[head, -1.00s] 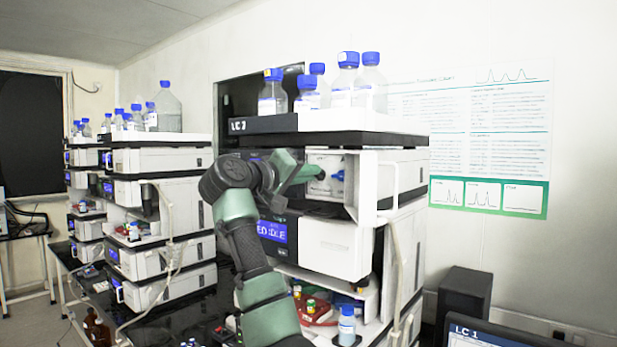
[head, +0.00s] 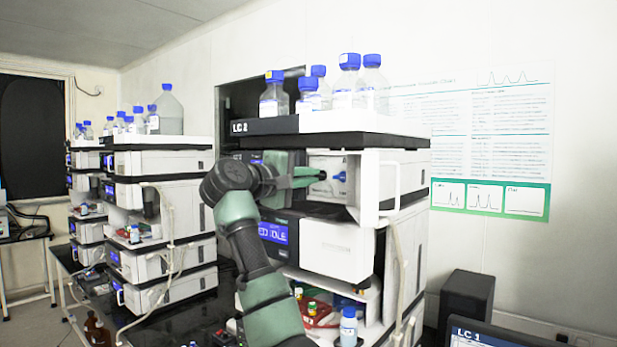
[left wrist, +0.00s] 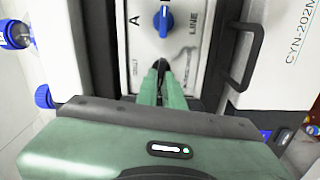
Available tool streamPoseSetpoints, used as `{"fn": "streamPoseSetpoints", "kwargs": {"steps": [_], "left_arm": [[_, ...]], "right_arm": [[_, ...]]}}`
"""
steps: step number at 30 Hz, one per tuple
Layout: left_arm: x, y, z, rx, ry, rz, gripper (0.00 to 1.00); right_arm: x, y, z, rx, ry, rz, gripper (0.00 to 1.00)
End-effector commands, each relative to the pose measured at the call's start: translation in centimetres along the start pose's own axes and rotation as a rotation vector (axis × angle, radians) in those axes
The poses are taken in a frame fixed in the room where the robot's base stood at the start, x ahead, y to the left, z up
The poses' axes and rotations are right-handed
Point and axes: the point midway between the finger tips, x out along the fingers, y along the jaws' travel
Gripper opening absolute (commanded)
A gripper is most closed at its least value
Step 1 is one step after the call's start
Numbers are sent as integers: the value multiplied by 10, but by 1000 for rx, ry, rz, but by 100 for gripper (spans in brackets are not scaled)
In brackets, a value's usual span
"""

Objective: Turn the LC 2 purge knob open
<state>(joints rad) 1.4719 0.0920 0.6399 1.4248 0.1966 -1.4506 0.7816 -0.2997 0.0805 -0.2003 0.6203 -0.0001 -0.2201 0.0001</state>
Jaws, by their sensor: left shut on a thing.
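The LC 2 stack (head: 265,126) stands in the middle of the head view, with white bottle tray on top. My left gripper (head: 318,176) reaches from the left to its pale valve panel (head: 330,162). In the left wrist view, my left gripper (left wrist: 160,68) has its fingers close together on a small dark knob, the purge knob, mostly hidden between the fingertips. A blue knob (left wrist: 163,20) marked with A and LINE sits ahead of the fingertips, apart from them; it also shows in the head view (head: 341,176). My right gripper is not in view.
A white handle-like bracket (head: 378,185) stands right of the panel, and a dark handle (left wrist: 247,58) shows in the wrist view. Blue-capped bottles (head: 350,85) stand on top. Another stack (head: 160,200) stands to the left.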

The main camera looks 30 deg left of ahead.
Motion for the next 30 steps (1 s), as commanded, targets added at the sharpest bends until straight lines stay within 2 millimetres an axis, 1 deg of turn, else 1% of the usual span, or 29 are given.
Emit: {"fn": "streamPoseSetpoints", "kwargs": {"steps": [12, 15, 25, 28, 30], "left_arm": [[0, 1, 0, -7, 0, 2, 0], [0, 1, 0, -7, 0, 2, 30], [-1, 0, 0, -6, 1, 2, 30], [-10, -2, -1, -6, 3, 4, 30], [-21, -3, -1, -5, 4, 5, 30]], "right_arm": [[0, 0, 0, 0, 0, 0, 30], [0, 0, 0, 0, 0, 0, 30], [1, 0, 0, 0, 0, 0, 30], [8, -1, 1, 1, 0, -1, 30], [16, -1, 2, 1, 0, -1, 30]]}}
